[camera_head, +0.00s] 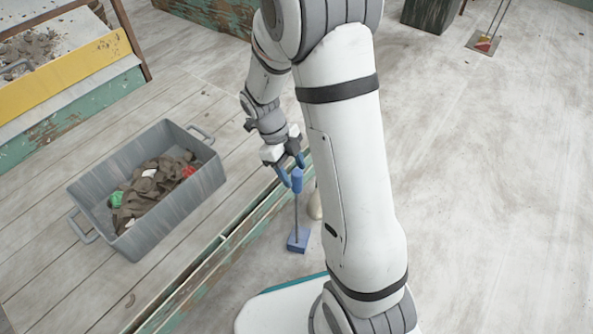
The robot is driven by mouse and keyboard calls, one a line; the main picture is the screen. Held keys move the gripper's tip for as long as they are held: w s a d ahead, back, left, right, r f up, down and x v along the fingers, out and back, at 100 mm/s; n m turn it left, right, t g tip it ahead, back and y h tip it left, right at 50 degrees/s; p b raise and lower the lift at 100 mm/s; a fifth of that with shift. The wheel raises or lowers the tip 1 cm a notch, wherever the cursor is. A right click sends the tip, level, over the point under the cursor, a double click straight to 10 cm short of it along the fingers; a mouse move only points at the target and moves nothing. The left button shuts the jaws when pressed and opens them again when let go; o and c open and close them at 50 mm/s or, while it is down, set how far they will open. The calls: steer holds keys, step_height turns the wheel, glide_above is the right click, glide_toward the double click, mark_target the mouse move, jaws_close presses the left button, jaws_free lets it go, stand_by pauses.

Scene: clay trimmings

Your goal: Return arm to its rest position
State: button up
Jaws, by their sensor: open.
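My arm rises from my base at the bottom middle, bends at the top and hangs its forearm down to the left. My gripper (292,182) points down, with its blue fingers apart and open. A blue-handled tool (295,215) with a thin shaft and a flat blue foot stands upright right at the fingertips. Its handle top is between or just in front of the fingers; I cannot tell whether they touch it. The grey bin (172,215) on the planks to the left holds brown clay scraps with some green, white and red bits.
A pale rounded object (315,205) stands behind the tool, partly hidden by my arm. A yellow-edged table (70,72) with grey clay scraps is at the upper left. A dustpan-like item (484,42) lies at the upper right. The floor on the right is clear.

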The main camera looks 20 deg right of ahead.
steer(key=p+v, duration=0.2)
steer(key=v, duration=0.3)
steer(key=shift+w+a+r, duration=0.1)
steer(key=shift+r, duration=0.25)
steer(key=s+r+n+t+y+p, duration=0.1)
steer(key=s+r+n+t+p, duration=0.1)
steer(key=s+r+n+p, duration=0.3)
steer(key=s+d+r+n+t+y+p, duration=0.1)
steer(key=s+r+n+p, duration=0.4)
steer(key=r+n+p, duration=0.8)
steer(key=s+d+r+n+t+y+p, duration=0.1)
steer(key=s+r+n+p, duration=0.4)
steer(key=r, duration=2.5)
steer(key=n+t+p, duration=0.1)
steer(key=n+p, duration=0.3)
steer(key=p, duration=0.6)
steer(key=shift+d+t, duration=0.2)
steer(key=shift+t, duration=0.2)
steer(key=shift+s, duration=0.1)
